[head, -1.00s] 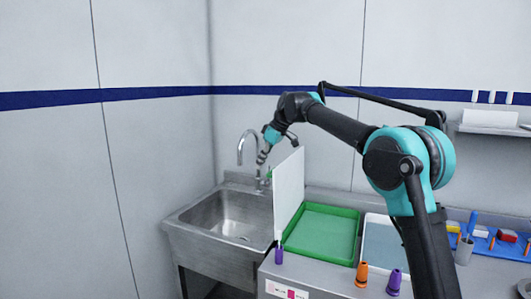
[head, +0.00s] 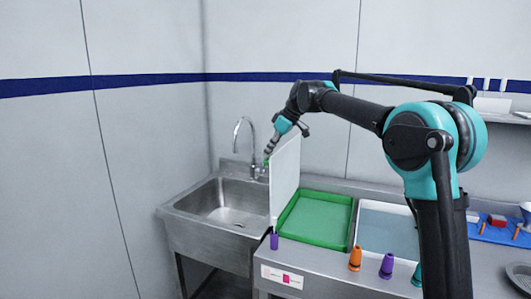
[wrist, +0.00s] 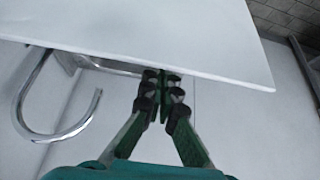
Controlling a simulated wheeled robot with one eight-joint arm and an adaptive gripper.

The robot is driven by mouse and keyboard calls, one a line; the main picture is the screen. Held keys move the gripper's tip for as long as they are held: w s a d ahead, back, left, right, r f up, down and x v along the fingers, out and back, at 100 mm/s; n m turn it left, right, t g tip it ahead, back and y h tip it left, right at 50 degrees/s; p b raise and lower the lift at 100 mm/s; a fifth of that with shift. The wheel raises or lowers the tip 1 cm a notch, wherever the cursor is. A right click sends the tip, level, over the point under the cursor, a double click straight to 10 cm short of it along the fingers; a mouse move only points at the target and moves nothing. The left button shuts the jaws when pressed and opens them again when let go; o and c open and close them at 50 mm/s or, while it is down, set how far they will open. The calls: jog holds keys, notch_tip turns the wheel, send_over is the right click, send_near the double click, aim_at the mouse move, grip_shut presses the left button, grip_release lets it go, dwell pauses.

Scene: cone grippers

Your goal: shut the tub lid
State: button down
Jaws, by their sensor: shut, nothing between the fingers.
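The tub (head: 318,240) is a shallow green tray on the counter. Its white lid (head: 285,178) stands open, about upright along the tub's left edge. My gripper (head: 267,160) is on the sink side of the lid, near its upper far part. Its fingers are together and empty. In the wrist view the lid (wrist: 150,35) spans the upper part of the picture. The gripper fingertips (wrist: 162,78) are at or very near the lid's edge there; I cannot tell whether they touch it.
A steel sink (head: 225,205) with a curved tap (head: 240,135) lies left of the tub, close to my gripper. A white tray (head: 388,235) is to the right. Purple (head: 274,241) and orange (head: 355,259) cones stand along the counter's front. A blue mat (head: 490,232) holds small items.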

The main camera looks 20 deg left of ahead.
aim_at(281, 161)
jog(key=d+y, duration=0.1)
jog(key=d, duration=0.2)
jog(key=d+y, duration=0.1)
jog(key=d, duration=0.1)
jog(key=d+y, duration=0.1)
jog(key=d, duration=0.2)
jog(key=shift+s+d+y, duration=0.3)
jog(key=shift+d, duration=0.05)
jog(key=s+d+f+y, duration=0.1)
jog(key=d+f+y, duration=0.3)
jog(key=d+f, duration=0.3)
jog(key=d+f+y, duration=0.4)
jog(key=d+f, duration=0.4)
jog(key=d, duration=0.5)
jog(key=shift+s+t, duration=0.35)
jog(key=shift+t, duration=0.05)
jog(key=shift+f, duration=0.1)
